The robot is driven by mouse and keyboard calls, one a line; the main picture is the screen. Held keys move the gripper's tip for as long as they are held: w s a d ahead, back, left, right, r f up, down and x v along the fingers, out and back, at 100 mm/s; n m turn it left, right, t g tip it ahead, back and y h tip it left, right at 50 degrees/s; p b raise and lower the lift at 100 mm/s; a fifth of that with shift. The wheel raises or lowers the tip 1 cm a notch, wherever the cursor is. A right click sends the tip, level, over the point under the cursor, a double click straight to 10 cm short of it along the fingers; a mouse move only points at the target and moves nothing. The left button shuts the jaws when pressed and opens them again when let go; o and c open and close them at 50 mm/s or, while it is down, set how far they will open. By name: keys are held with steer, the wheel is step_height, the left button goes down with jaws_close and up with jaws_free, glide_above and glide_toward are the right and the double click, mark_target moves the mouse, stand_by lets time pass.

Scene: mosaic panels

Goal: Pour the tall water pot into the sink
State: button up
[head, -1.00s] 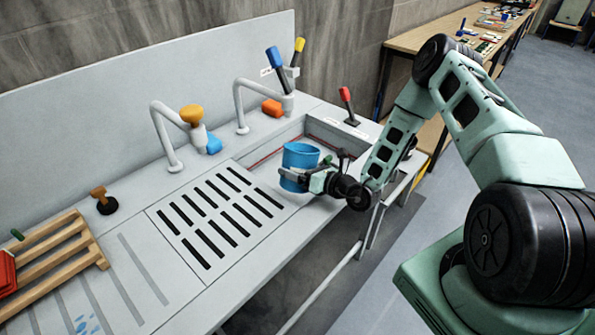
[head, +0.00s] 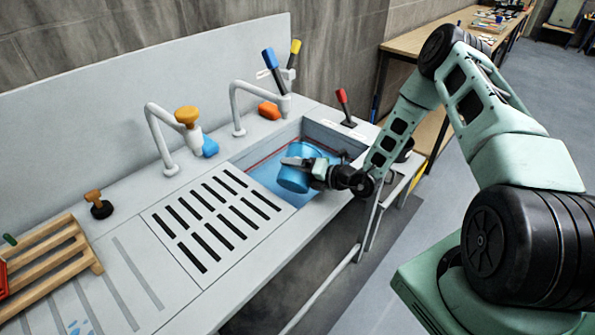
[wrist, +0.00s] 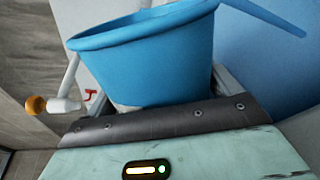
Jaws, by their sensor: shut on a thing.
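The blue pot (head: 291,180) is tilted over the sink basin (head: 330,142) in the head view. My gripper (head: 312,172) is shut on it from the right. In the wrist view the pot (wrist: 150,60) fills the middle, with its wide rim up and to the left. A blue strip, a handle or poured water, runs off to the upper right there; I cannot tell which. Blue water shows in the sink around and behind the pot. The pot's inside is hidden.
A slotted drain board (head: 215,218) lies left of the sink. Two taps (head: 236,105) stand behind, with an orange block (head: 268,109) beside one. A red lever (head: 343,105) is at the back right. A wooden rack (head: 50,255) sits far left.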

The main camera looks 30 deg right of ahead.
mark_target(302, 154)
steer(key=shift+w+d+r+m+g+p, duration=0.1)
steer(key=shift+r+m+g+p, duration=0.25)
steer(key=shift+r+m, duration=0.3)
steer(key=shift+w+d+r+m+y+p, duration=0.3)
steer(key=shift+w+d+r+m+p, duration=0.2)
steer(key=shift+d+r+m+p, duration=0.15)
steer(key=shift+w+d+r+m+g+y+p, duration=0.15)
steer(key=shift+w+d+r+m+g+p, duration=0.1)
steer(key=shift+r+m+p, duration=0.15)
steer(key=shift+w+d+r+m+g+y+p, duration=0.1)
steer(key=shift+d+r+m+g+y+p, duration=0.15)
steer(key=shift+m, duration=0.25)
steer(key=shift+a, duration=0.1)
stand_by(0.8)
